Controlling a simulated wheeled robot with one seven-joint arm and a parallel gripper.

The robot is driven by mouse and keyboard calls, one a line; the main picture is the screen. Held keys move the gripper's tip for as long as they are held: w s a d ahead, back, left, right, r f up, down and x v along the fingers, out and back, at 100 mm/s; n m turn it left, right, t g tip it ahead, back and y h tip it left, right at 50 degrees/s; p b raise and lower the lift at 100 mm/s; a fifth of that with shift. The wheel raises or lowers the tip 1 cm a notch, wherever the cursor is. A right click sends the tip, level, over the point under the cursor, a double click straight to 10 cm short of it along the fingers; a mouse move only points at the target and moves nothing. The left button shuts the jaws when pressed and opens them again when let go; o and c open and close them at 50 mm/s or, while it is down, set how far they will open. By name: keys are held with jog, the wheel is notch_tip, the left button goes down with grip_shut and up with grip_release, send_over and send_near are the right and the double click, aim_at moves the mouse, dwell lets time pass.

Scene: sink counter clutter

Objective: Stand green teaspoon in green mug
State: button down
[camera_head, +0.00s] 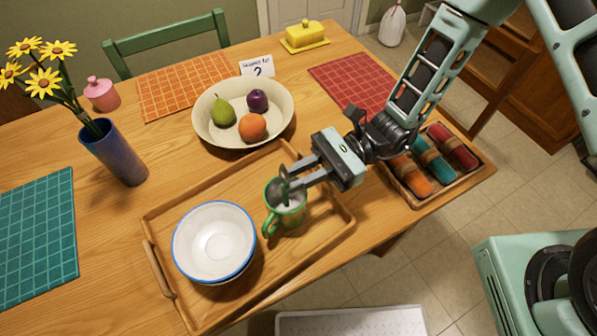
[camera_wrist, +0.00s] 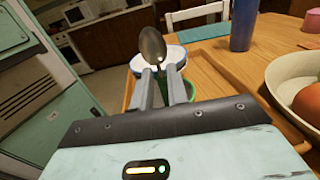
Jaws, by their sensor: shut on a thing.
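The green mug (camera_head: 287,217) stands on the wooden tray, its handle toward the lower left. My gripper (camera_head: 287,180) is at the mug's mouth, shut on the teaspoon. In the wrist view the teaspoon (camera_wrist: 152,44) shows its dull metallic bowl upward, above my fingertips (camera_wrist: 161,80). Its handle is mostly hidden by the fingers; I cannot tell how far it reaches into the mug. In the wrist view only a bit of the green mug (camera_wrist: 188,90) shows behind and below the fingers.
A white bowl with a blue rim (camera_head: 215,242) sits left of the mug on the tray (camera_head: 165,215). A fruit bowl (camera_head: 205,125) stands behind. A cutlery-like box of coloured rolls (camera_head: 440,160) is at the right. A blue vase (camera_head: 113,155) with yellow flowers stands at the left.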

jog(key=c, duration=1.3)
grip_release()
jog(key=b+v, duration=0.2)
jog(key=v, duration=1.5)
jog(key=shift+d, duration=0.15)
jog(key=shift+w, duration=0.1)
